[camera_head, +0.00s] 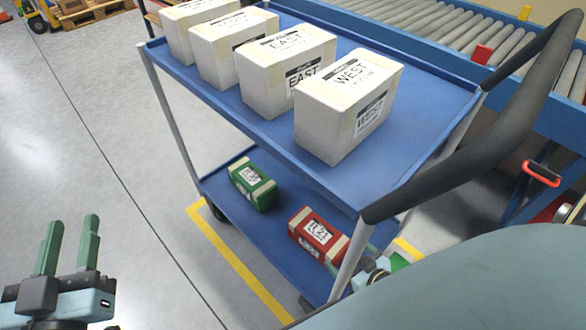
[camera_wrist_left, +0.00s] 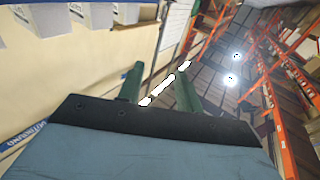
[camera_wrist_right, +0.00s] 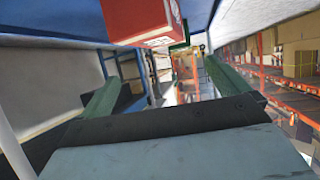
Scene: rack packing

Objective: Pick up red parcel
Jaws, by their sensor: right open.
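The red parcel (camera_head: 316,237), with cream ends and a white label, lies on the lower shelf of the blue cart. Its red side also shows at the top of the right wrist view (camera_wrist_right: 143,18). My right gripper (camera_head: 380,258) is beside the parcel's right end, partly hidden by the cart post and my arm. In the right wrist view its fingers (camera_wrist_right: 162,75) are wide apart and empty, and the parcel appears beyond them, not between them. My left gripper (camera_head: 68,240) is at the lower left, away from the cart, fingers apart and empty.
A green parcel (camera_head: 252,186) lies on the lower shelf, left of the red one. Several white boxes (camera_head: 348,105) stand on the cart's top shelf (camera_head: 425,100). The black handle (camera_head: 470,140) and a grey post (camera_head: 352,258) are near my right arm. A roller conveyor (camera_head: 440,28) runs behind.

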